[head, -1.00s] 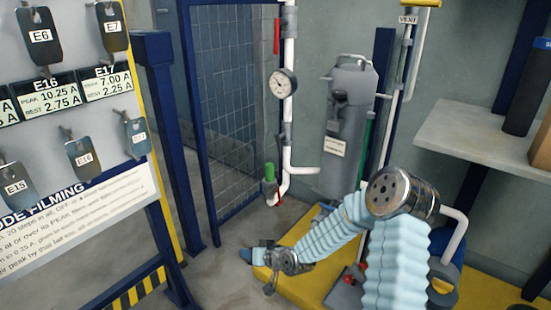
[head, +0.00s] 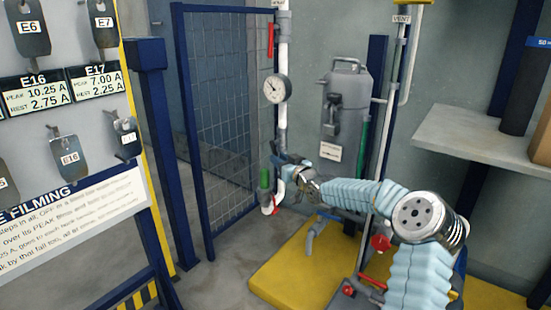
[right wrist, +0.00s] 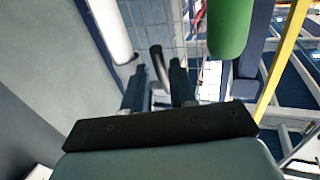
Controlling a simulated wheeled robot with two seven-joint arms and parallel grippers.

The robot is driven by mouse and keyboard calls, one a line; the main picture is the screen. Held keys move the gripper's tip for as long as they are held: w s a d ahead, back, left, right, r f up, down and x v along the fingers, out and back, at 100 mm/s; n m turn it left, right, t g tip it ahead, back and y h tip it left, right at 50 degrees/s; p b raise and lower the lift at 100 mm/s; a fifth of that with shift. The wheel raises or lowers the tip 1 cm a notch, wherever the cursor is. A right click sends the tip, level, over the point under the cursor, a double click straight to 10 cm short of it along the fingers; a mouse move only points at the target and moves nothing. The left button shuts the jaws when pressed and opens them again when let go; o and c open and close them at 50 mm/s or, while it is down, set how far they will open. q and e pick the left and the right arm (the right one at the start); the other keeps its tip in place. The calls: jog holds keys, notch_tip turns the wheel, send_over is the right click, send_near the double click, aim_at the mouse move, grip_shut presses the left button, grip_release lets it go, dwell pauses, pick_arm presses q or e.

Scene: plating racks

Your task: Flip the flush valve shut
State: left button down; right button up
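No label readable here names the flush valve, so I cannot tell for certain which fitting it is. The white pipe (head: 282,112) has a green handle (head: 264,178) and a red part (head: 275,208) near its lower bend. My right gripper (head: 279,160) is beside the pipe, just above and right of the green handle. In the right wrist view its fingers (right wrist: 157,88) stand apart, with a dark curved bar (right wrist: 158,62) seen between or beyond them; contact is unclear. The green handle (right wrist: 230,28) is to their right and the white pipe (right wrist: 108,30) to their left. My left gripper is out of view.
A red lever (head: 271,38) and a gauge (head: 274,89) are higher on the pipe. A blue mesh gate (head: 220,130) stands left, a grey tank (head: 355,90) behind. A yellow platform (head: 275,277) and red handwheel (head: 381,242) lie below my arm.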

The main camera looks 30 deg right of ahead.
jog(key=shift+w, duration=1.5)
grip_shut()
